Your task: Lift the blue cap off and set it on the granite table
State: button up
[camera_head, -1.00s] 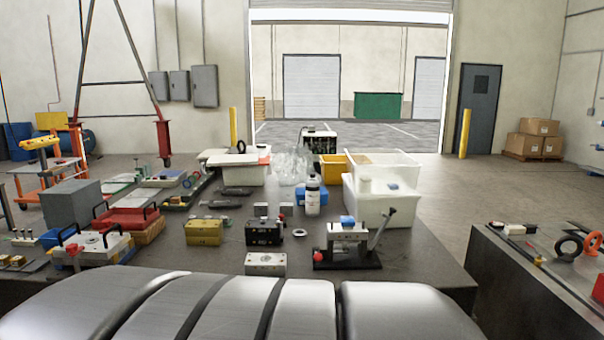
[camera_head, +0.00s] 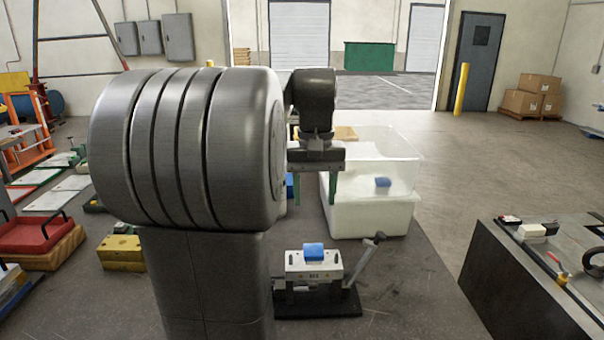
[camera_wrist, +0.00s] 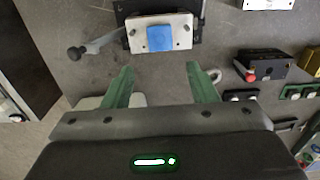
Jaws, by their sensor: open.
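The blue cap (camera_head: 313,252) sits on top of a pale metal block (camera_head: 322,264) held in a black-based fixture with a lever on its right. In the wrist view the blue cap (camera_wrist: 160,38) shows at the top centre, on the pale plate (camera_wrist: 180,20). My gripper (camera_head: 312,190) hangs above and behind the fixture in the head view, apart from the cap. In the wrist view its green fingers (camera_wrist: 160,82) are spread, with nothing between them.
Stacked pale bins (camera_head: 370,215) stand behind the fixture, with another blue piece (camera_head: 383,182) showing in the upper clear one. A yellow block (camera_head: 122,253) lies to the left. A black block (camera_wrist: 262,66) with a red knob is beside the fixture in the wrist view.

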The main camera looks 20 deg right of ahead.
aim_at(314, 249)
notch_tip(314, 249, down, 13)
jog(key=shift+w+f, duration=0.1)
jog(key=shift+f, duration=0.05)
dwell(0.4)
jog(key=shift+c, duration=0.2)
jog(key=c, duration=0.7)
jog(key=shift+r+p, duration=0.8)
jog(key=shift+r, duration=0.2)
